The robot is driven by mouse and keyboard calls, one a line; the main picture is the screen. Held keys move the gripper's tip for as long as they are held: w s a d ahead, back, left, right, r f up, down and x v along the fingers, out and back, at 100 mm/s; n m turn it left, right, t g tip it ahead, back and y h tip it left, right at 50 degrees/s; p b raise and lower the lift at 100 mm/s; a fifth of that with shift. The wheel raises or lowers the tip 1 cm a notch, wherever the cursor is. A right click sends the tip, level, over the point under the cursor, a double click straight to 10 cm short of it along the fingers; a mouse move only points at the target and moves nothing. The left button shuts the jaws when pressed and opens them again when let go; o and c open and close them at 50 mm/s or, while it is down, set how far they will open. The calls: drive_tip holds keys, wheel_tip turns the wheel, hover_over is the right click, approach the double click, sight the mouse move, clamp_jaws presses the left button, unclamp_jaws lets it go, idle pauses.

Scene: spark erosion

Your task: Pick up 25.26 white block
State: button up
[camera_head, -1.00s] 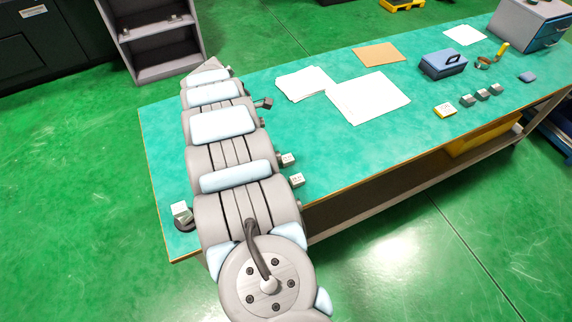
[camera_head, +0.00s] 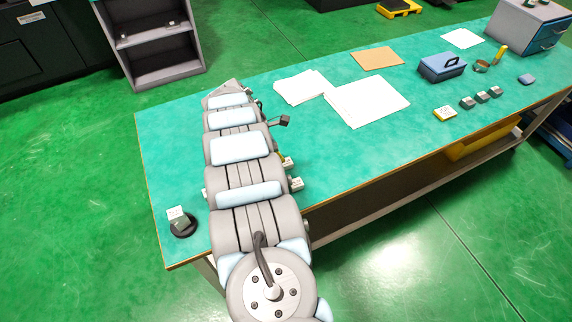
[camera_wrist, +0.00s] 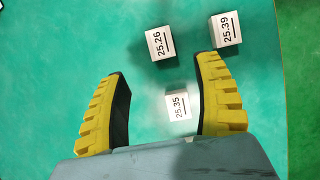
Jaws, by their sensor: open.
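The white block marked 25.26 (camera_wrist: 160,43) lies on the green table top in the wrist view, a little beyond my fingertips in the picture. My gripper (camera_wrist: 162,67) is open, with yellow, dark-lined fingers wide apart. A white block marked 25.35 (camera_wrist: 179,106) shows between the fingers, nearer the palm. A white block marked 25.39 (camera_wrist: 226,28) lies to the upper right, beyond the right fingertip. No finger appears closed on any block. In the head view my arm hides most of this area; small blocks (camera_head: 296,184) show at its right edge, their labels unreadable.
A pale block on a round black base (camera_head: 181,222) stands at the table's near left corner. White papers (camera_head: 367,101), a brown sheet (camera_head: 377,58), a blue box (camera_head: 442,66) and several small grey blocks (camera_head: 482,97) lie farther right. The table's edge (camera_wrist: 280,95) runs right of the blocks.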

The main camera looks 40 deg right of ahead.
sight(286, 162)
drive_tip(key=shift+b+x, duration=0.35)
drive_tip(key=shift+x, duration=1.7)
drive_tip(key=shift+s+b+x, duration=0.2)
drive_tip(key=shift+b+x, duration=1.05)
drive_tip(key=shift+x, duration=1.2)
drive_tip(key=shift+d+r, duration=0.15)
drive_tip(key=shift+d, duration=0.05)
clamp_jaws()
